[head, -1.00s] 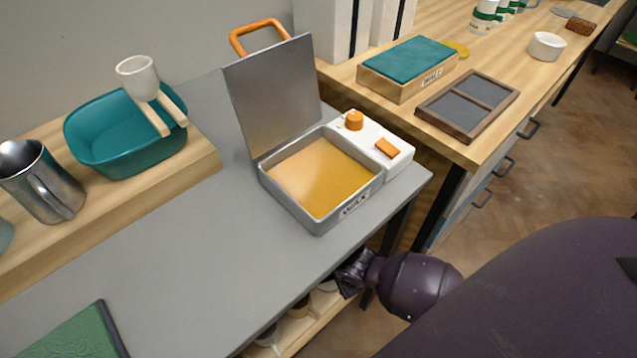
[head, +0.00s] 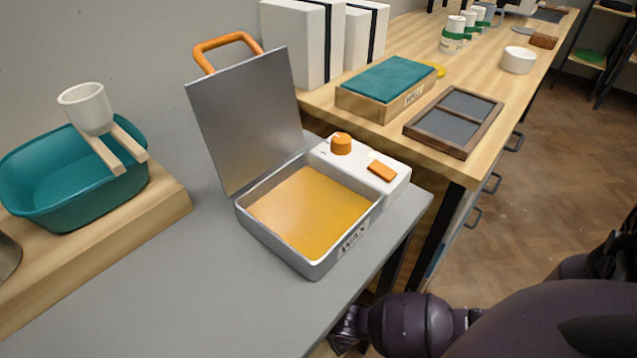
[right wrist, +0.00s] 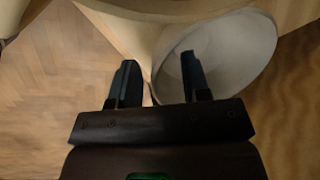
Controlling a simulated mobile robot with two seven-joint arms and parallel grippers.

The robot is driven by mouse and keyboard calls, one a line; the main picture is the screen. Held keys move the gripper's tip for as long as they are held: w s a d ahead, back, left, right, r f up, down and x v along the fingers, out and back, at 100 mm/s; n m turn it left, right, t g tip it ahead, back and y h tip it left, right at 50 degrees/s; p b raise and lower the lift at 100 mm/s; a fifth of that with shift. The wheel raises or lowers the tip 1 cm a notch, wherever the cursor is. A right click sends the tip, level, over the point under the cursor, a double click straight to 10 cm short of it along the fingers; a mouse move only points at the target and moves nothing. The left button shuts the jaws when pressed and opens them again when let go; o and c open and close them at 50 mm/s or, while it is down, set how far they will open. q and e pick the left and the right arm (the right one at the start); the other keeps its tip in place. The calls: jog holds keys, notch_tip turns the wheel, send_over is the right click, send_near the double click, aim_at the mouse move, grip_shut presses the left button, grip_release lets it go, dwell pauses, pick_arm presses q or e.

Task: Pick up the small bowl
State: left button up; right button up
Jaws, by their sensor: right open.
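A pale round bowl (right wrist: 235,58) shows close up in the right wrist view, with its opening toward the camera. My right gripper (right wrist: 160,78) is open. Its right finger overlaps the bowl and its left finger is beside the bowl's left edge, so that edge lies between the fingers in the picture. I cannot tell whether either finger touches it. In the head view, a small white bowl (head: 518,60) stands on the wooden counter at the far right. My right arm reaches below the grey table's edge there, its gripper hidden. My left gripper is not in view.
A wax pan (head: 308,212) with its lid raised stands on the grey table (head: 165,285). A teal tub (head: 70,190) with a white cup (head: 86,108) above it is at left. The wooden counter (head: 480,150) holds a framed tray (head: 455,120). Wooden surfaces border the bowl closely.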

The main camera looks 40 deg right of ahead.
jog(key=shift+w+f, duration=0.1)
grip_shut()
dwell(0.6)
